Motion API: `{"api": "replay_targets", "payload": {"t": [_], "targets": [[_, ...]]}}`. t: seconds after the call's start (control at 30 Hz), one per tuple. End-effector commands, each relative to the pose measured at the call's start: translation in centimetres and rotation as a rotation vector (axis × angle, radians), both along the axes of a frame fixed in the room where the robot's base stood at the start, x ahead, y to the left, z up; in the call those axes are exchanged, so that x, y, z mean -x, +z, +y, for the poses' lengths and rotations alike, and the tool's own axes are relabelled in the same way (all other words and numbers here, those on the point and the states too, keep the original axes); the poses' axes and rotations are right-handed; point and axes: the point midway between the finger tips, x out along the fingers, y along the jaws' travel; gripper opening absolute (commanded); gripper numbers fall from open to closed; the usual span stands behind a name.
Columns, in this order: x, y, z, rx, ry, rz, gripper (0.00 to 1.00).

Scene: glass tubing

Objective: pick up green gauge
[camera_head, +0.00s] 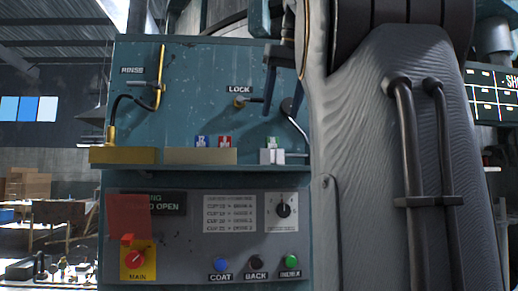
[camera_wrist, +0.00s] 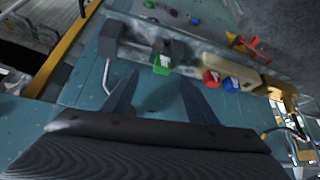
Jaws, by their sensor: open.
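The green gauge (camera_head: 272,142) is a small block with a green top, standing at a pale grey block on the right part of the machine's ledge. It also shows in the wrist view (camera_wrist: 162,65), beyond my fingertips and roughly between them in the picture. My gripper (camera_wrist: 159,80) is open and empty, with its two dark blue fingers apart. In the head view my gripper (camera_head: 284,82) is above the green gauge and clear of it, partly cut off by my own arm.
A blue gauge (camera_head: 202,141) and a red gauge (camera_head: 224,141) stand on a beige block (camera_head: 200,156) left of the green one. A lock lever (camera_head: 245,101) and a curved metal rod (camera_head: 297,125) project from the panel nearby. Buttons and a dial lie below the ledge.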

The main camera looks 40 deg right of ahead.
Motion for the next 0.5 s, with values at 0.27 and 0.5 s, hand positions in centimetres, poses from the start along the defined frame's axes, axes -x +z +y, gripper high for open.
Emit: {"api": "replay_targets", "payload": {"t": [0.27, 0.5], "targets": [[-1.7, -2.1, 0.3, 0.0, 0.017, 0.001, 0.53], [-3.7, -4.4, 0.0, -0.002, 0.021, 0.002, 0.53]]}}
